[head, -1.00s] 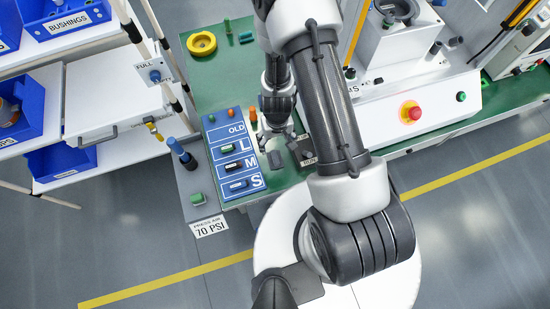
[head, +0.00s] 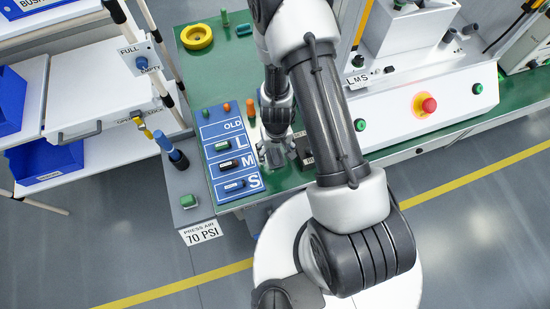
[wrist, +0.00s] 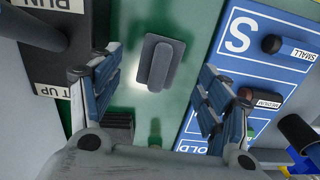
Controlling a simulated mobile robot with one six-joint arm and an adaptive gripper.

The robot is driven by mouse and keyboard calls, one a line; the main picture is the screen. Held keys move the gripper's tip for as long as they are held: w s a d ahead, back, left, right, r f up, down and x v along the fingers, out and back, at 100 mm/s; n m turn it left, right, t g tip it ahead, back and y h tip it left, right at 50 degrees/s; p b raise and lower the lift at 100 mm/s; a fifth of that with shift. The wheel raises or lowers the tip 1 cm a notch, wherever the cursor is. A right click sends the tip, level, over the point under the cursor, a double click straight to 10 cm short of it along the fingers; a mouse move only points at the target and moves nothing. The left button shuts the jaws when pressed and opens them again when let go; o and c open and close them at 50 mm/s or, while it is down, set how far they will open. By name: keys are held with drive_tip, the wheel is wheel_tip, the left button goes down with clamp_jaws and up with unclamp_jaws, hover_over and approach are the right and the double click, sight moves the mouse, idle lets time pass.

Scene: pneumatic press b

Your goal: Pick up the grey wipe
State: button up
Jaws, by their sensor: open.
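The grey wipe (wrist: 152,66) lies on the green bench top. In the wrist view it is a small rounded pad with a raised bar along it, at the upper middle. My gripper (wrist: 160,84) is open, with one finger to each side of the wipe in that view, and nothing is between the fingers. I cannot tell how far above the wipe the fingertips are. In the head view my gripper (head: 275,156) is over the bench, just right of the blue board, and largely hides the wipe.
The blue board (head: 209,172) with marked rows and small parts lies left of my gripper. A dark labelled plate (wrist: 63,98) lies on the other side. The white press base (head: 400,125) with a red button stands right. A yellow ring (head: 197,37) sits at the back left.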

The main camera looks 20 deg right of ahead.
sight(275, 157)
wheel_tip(275, 157, down, 4)
drive_tip(key=b, duration=0.3)
drive_tip(key=shift+w+a+f, duration=0.1)
drive_tip(key=shift+w+f, duration=0.05)
drive_tip(key=shift+f, duration=0.1)
drive_tip(key=shift+r, duration=0.1)
drive_tip(key=c, duration=1.1)
